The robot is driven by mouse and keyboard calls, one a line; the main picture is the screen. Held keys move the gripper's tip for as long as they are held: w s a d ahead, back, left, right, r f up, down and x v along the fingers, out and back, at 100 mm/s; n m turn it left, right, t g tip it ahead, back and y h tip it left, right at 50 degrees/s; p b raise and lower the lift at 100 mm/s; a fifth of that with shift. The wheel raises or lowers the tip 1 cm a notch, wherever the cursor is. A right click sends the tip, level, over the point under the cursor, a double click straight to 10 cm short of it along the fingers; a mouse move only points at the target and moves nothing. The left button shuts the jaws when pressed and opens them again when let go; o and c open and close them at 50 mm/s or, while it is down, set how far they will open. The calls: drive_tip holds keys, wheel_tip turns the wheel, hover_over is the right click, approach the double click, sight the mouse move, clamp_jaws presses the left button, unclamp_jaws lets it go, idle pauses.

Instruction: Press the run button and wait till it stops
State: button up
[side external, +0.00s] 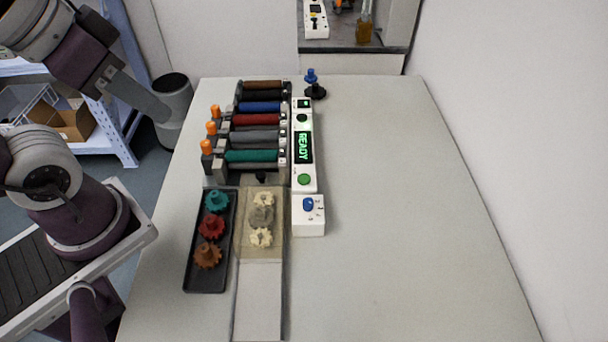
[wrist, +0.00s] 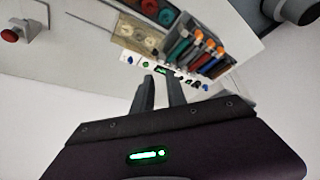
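A white control panel (side external: 304,150) stands along the right of the printer in the side view. Its display (side external: 304,147) reads READY in green. A round green button (side external: 304,179) sits at the panel's near end; the task's run button is not labelled legibly. The panel also shows small in the wrist view, with a green button (wrist: 145,64) and a lit display (wrist: 164,70). The printer's coloured rollers (side external: 252,121) lie left of the panel. My gripper (wrist: 160,80) shows two fingers apart with nothing between them, away from the panel. Its fingers are not visible in the side view.
A dark tray (side external: 190,275) holds teal, red and brown gears. Cream gears (side external: 262,215) lie on a bed beside it. A white box with a blue knob (side external: 308,204) stands near the panel. A red button (wrist: 9,35) shows in the wrist view. The table's right side is clear.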

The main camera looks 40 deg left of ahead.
clamp_jaws()
idle(1.4)
drive_tip(key=w+a+t+y, duration=0.1)
drive_tip(key=w+a+t, duration=0.15)
drive_tip(key=w, duration=0.75)
drive_tip(key=w+a+t+y, duration=0.1)
drive_tip(key=w+a+t, duration=0.15)
drive_tip(key=w, duration=0.65)
drive_tip(key=w+d+f+m+g+h, duration=0.2)
drive_tip(key=w+d+f+m+h, duration=0.1)
drive_tip(key=w+d+f+h, duration=0.4)
drive_tip(key=s+d+f+g+h, duration=0.3)
drive_tip(key=s+d+f+g, duration=0.1)
drive_tip(key=f, duration=0.3)
drive_tip(key=shift+s+d+m+g, duration=0.3)
drive_tip(key=shift+s, duration=0.45)
